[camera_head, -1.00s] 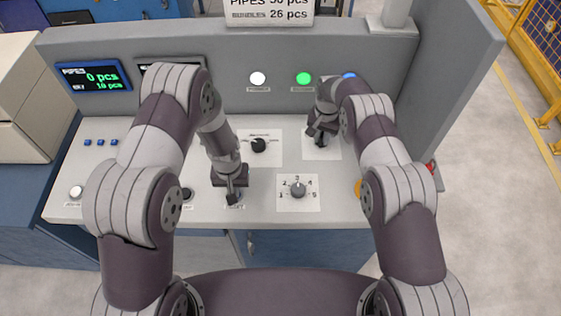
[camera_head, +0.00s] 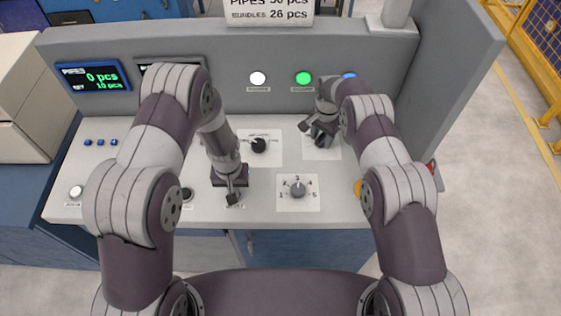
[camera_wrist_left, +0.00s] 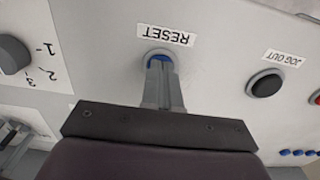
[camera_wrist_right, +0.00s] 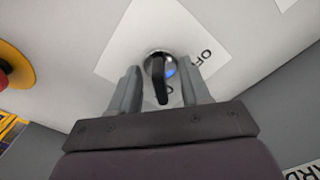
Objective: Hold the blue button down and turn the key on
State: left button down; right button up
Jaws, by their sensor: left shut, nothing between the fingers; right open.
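In the left wrist view the blue button (camera_wrist_left: 158,57) sits under the RESET label. My left gripper (camera_wrist_left: 160,66) is shut and empty, its tips against the button's face and covering part of it. How far the button is pressed cannot be told. In the head view the left gripper (camera_head: 233,198) points down at the panel's front and hides the button. In the right wrist view the black key (camera_wrist_right: 159,78) stands in its round lock on a white plate. My right gripper (camera_wrist_right: 160,85) is open, with one finger on each side of the key, apparently apart from it.
A dark selector knob (camera_head: 258,145) and a numbered dial (camera_head: 298,190) lie between the arms. A black JOG OUT button (camera_wrist_left: 266,84) is near the left gripper. A red and yellow emergency stop (camera_wrist_right: 8,78) is beside the right gripper. White, green and blue lamps line the back wall.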

pick_arm(q)
jog(key=shift+s+f, duration=0.4)
jog(key=shift+s, duration=0.05)
pick_arm(e)
notch_tip(320, 180, up, 7)
jog(key=shift+f, duration=0.1)
dwell(0.4)
jog(key=shift+w, duration=0.15)
pick_arm(q)
notch_tip(320, 180, up, 11)
jog(key=shift+w+f, duration=0.2)
jog(key=shift+w, duration=0.25)
